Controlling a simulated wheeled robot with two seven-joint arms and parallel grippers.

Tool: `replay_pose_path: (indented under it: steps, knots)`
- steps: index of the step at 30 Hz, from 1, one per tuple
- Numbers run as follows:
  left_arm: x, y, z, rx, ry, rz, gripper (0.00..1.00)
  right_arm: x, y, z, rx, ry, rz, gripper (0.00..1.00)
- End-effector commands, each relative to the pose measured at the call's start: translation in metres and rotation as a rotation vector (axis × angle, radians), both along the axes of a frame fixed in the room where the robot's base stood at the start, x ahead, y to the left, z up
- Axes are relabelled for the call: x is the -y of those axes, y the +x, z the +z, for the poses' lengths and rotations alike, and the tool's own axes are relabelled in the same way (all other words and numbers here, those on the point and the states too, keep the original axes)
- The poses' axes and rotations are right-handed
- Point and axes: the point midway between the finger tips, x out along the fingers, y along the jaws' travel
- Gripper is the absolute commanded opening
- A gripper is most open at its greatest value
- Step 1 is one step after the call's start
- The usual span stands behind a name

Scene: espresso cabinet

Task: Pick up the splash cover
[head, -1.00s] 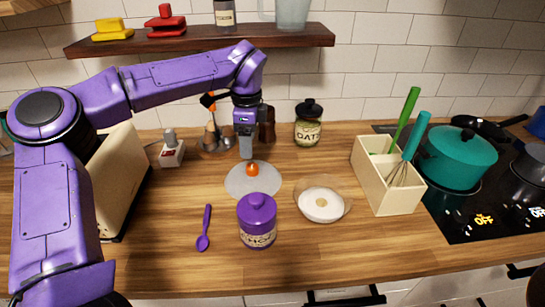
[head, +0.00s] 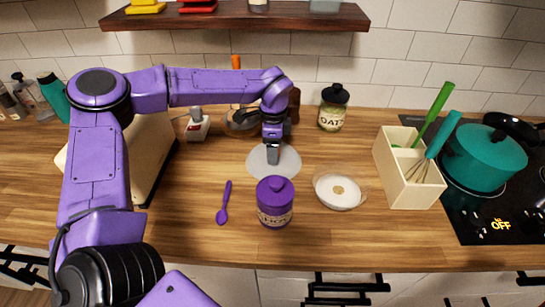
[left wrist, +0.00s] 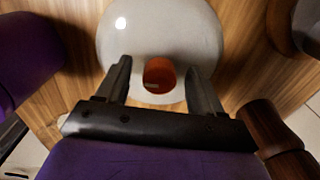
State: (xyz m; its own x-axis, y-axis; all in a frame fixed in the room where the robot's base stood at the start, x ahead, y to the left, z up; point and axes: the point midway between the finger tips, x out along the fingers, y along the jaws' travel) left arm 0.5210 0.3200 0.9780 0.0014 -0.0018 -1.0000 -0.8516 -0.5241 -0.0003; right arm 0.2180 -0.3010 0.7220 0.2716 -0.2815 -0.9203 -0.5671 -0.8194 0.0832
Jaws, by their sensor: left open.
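The splash cover (head: 290,165) is a pale grey round disc lying on the wooden counter. It also shows in the left wrist view (left wrist: 160,30), with an orange-red knob (left wrist: 159,76) on it. My left gripper (left wrist: 158,68) points down over the cover. Its jaws are open, one finger on each side of the knob, with small gaps visible. In the head view the left gripper (head: 272,158) hides the knob. My right gripper is not in view.
A purple jar (head: 275,203) stands just in front of the cover, and a purple spoon (head: 224,203) lies to its left. A clear bowl of white contents (head: 338,190) is at the right. An oats jar (head: 333,108) stands behind. A utensil box (head: 408,180) is farther right.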

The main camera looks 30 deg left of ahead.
Motion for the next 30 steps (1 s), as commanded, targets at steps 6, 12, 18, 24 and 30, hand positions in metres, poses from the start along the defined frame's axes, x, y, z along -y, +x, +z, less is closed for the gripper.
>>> replay_pose_path:
  steps: [6,12,18,24,30]
  knots:
    - [0.001,0.0,0.0,0.0,0.0,-0.002,0.22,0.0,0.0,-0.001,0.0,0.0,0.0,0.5]
    - [0.0,0.0,0.0,-0.001,0.001,-0.001,0.0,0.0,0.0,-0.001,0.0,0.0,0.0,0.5]
    - [0.0,0.001,0.008,0.002,0.001,0.0,0.0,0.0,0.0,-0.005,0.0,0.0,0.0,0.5]
    - [0.0,0.001,0.053,0.007,0.002,-0.001,0.0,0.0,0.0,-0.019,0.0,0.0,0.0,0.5]
    - [0.0,0.001,0.093,0.003,0.002,-0.001,0.0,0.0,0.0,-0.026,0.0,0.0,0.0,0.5]
